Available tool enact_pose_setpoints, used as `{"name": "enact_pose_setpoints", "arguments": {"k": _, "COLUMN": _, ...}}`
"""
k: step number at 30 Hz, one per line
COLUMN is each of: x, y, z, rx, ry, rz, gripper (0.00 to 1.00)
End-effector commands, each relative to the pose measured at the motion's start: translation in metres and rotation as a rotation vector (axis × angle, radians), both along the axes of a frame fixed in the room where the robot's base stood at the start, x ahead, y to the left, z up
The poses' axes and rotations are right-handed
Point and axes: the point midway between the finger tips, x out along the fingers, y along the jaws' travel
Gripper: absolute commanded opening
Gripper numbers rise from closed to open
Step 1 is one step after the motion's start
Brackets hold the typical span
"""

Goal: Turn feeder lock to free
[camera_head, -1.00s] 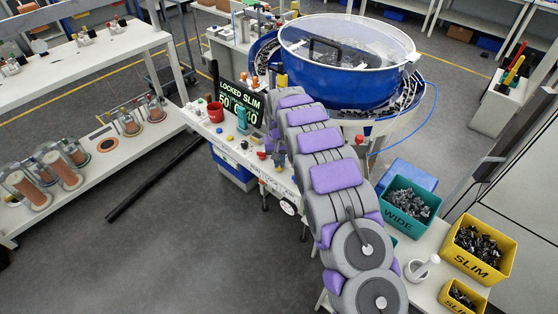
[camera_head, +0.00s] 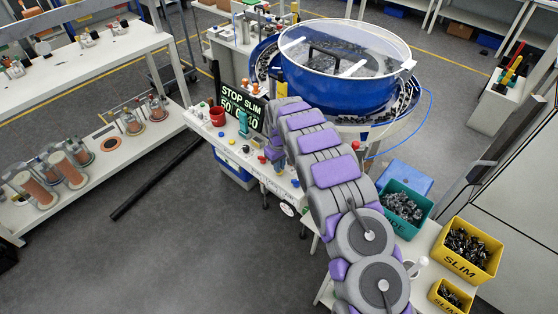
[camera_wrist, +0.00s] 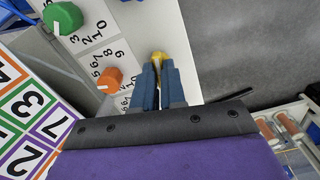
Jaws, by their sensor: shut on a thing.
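My gripper (camera_wrist: 159,82) is shut on a small yellow knob (camera_wrist: 159,57) on a pale panel in the wrist view. The fingers hide most of the knob, so its pointing direction cannot be told. The black display (camera_head: 242,107) on the bench reads "STOP SLIM" with numbers below. An orange dial (camera_wrist: 109,80) and a green dial (camera_wrist: 63,18) with white pointers and number scales are left of my gripper.
The blue feeder bowl (camera_head: 338,90) with a clear lid stands behind my arm. A red cup (camera_head: 217,116) and small knobs are on the bench. A teal bin (camera_head: 421,216) and yellow bins (camera_head: 464,270) of parts are at the right. A coloured number board (camera_wrist: 36,118) is left in the wrist view.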

Motion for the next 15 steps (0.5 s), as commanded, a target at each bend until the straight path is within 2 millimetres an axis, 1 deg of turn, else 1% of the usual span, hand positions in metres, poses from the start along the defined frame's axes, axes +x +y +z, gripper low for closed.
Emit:
{"name": "enact_pose_setpoints", "arguments": {"k": 1, "x": 0.0002, "y": 0.0003, "z": 0.0039, "rx": 0.001, "ry": -0.001, "rz": 0.045, "gripper": 0.00}}
{"name": "enact_pose_setpoints", "arguments": {"k": 15, "x": -0.0004, "y": -0.0003, "z": 0.0031, "rx": 0.001, "ry": 0.002, "rz": 0.491, "gripper": 0.00}}
